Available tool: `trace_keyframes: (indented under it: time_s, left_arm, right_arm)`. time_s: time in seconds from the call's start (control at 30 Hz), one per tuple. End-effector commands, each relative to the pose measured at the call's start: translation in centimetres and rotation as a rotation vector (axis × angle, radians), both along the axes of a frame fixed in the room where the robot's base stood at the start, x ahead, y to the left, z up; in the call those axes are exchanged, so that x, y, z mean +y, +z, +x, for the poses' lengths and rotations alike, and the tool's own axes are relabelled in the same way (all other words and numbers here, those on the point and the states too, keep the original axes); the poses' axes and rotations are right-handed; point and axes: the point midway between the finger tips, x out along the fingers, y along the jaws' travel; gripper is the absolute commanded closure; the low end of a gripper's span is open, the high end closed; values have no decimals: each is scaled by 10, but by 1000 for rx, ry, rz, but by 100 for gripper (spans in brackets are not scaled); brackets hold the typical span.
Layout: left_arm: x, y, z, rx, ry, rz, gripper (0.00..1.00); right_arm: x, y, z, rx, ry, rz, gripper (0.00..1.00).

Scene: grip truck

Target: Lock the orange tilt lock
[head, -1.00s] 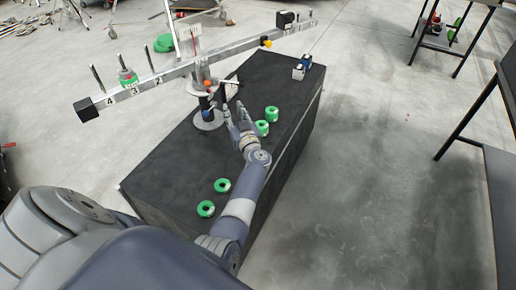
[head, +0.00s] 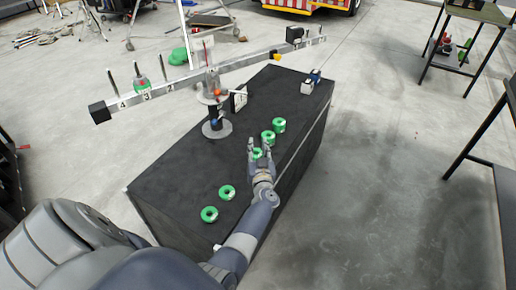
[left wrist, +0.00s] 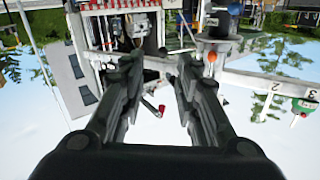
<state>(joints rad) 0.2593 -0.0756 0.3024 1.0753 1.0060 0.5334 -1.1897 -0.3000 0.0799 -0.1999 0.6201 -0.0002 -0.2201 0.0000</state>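The balance stands on the black box, with a long beam (head: 205,73) on an upright post. A small orange knob (head: 217,92), which looks like the tilt lock, sits on the post just below the beam. It also shows as an orange ball (left wrist: 211,56) in the left wrist view, right of the fingers; that view looks upside down. Whether it is locked I cannot tell. My left gripper (head: 259,143) is open and empty, in front of and to the right of the post, apart from the knob. My right gripper is not in view.
Several green rings lie on the black box (head: 180,172), some near my gripper, others at its front (head: 209,214). A green weight (head: 141,87) sits on the beam's left part. A small framed panel (head: 239,101) stands beside the post. A blue and white item (head: 307,87) lies behind.

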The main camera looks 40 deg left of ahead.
Motion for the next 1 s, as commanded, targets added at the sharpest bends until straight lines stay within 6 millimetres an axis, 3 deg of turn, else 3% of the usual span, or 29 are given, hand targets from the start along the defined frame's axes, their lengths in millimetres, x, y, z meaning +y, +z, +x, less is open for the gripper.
trace_keyframes:
  time_s: [0.33,0.47,0.57,0.77,0.87,1.0]
  left_arm:
    - [-1,-2,-1,4,-5,0,70]
    - [-20,-32,-6,50,-83,-5,70]
    - [-52,-80,-19,133,-207,-25,70]
    - [-122,-197,-84,373,-459,-118,70]
    - [-150,-251,-132,507,-549,-176,70]
    - [-178,-317,-213,707,-637,-257,70]
  right_arm:
    - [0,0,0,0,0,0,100]
    - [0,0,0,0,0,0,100]
    - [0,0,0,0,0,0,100]
    - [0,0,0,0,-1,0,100]
    - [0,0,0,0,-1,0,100]
    - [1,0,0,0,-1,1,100]
